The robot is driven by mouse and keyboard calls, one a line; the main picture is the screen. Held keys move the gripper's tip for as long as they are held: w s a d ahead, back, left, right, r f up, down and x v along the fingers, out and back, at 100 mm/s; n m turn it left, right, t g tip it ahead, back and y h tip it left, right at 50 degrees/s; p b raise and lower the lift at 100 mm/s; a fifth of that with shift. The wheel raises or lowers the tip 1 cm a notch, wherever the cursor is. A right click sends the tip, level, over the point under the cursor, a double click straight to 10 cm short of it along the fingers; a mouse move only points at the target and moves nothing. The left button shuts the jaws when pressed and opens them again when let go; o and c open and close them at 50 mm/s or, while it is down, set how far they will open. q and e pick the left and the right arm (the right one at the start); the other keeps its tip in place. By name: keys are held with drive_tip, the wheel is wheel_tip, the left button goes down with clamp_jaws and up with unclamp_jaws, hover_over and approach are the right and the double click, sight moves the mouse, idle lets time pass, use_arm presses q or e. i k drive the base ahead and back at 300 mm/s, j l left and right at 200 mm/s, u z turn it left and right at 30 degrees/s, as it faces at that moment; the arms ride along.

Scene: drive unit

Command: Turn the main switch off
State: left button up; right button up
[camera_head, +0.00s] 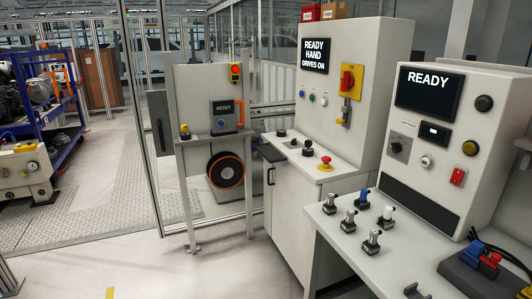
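The main switch, a red rotary handle (347,80) on a yellow plate, sits on the upper right front of the middle control cabinet (315,110). The red handle looks roughly upright; its exact angle is too small to tell. The cabinet's screen (315,56) reads "READY HAND DRIVES ON". Neither of my grippers can be made out in the head view.
A red emergency stop (326,163) and dark knobs sit on the cabinet's ledge. At right, a second panel (437,150) reads "READY", above a bench (340,250) with several small fittings. A fenced station (208,115) stands left. Floor (200,270) is clear in front.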

sight(347, 80)
drive_tip(key=i, duration=0.65)
drive_tip(key=i+j+z, duration=0.15)
drive_tip(key=i, duration=0.55)
